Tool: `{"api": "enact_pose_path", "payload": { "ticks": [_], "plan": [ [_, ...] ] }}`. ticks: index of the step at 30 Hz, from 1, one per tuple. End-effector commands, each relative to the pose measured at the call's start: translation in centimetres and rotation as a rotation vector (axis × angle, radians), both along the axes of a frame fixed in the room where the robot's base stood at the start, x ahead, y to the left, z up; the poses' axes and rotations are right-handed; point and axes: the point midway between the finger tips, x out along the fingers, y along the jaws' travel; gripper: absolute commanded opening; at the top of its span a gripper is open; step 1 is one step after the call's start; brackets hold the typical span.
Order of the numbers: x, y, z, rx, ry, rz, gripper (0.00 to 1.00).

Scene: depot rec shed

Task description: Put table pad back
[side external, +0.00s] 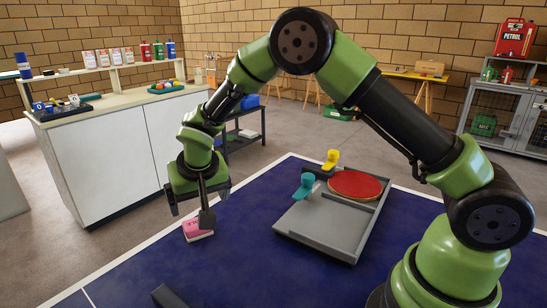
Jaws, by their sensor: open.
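A small pink pad (193,229) with a pale lower layer lies on the blue table (255,255), near its left edge. I take it to be the table pad. My gripper (190,211) points down just above it, jaws open. One dark finger overlaps the pad's upper right part, so I cannot tell whether it touches. A grey tray (312,236) lies to the right on the same table. A red round bat (355,184) is at its back right. A teal piece (304,186) and a yellow piece (331,158) stand at its left and back edges. The tray's front part looks bare.
A dark bar-shaped object (168,296) lies at the table's front. Behind left, a white counter (120,150) holds bottles and small items. A grey cabinet (505,125) with a red petrol can (515,38) stands back right. Table space between pad and tray is clear.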

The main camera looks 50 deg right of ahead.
Motion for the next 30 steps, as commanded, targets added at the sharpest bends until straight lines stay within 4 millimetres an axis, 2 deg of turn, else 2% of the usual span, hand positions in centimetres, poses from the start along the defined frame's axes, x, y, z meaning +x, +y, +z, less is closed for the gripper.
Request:
{"api": "enact_pose_path", "payload": {
  "ticks": [2,4,8,12,15,18,21,24,27,30],
  "plan": [
    [-0.1,-0.1,0.5,0.003,-0.003,-0.002,0.93],
    [-0.4,-0.4,1.8,0.010,-0.009,-0.007,0.93],
    [-2.3,-1.5,6.4,0.038,-0.033,-0.017,0.93],
    [-6.4,-2.9,12.0,0.082,-0.063,-0.019,0.93],
    [-10.0,-3.7,15.2,0.119,-0.088,-0.014,0.93],
    [-13.9,-4.2,17.5,0.158,-0.117,-0.001,0.93],
    [-17.9,-4.5,18.9,0.197,-0.151,0.018,0.93],
    [-21.5,-4.4,19.5,0.235,-0.189,0.042,0.93],
    [-24.4,-4.1,19.5,0.263,-0.222,0.069,0.93],
    [-26.2,-3.8,19.2,0.282,-0.248,0.091,0.93]
  ]
}}
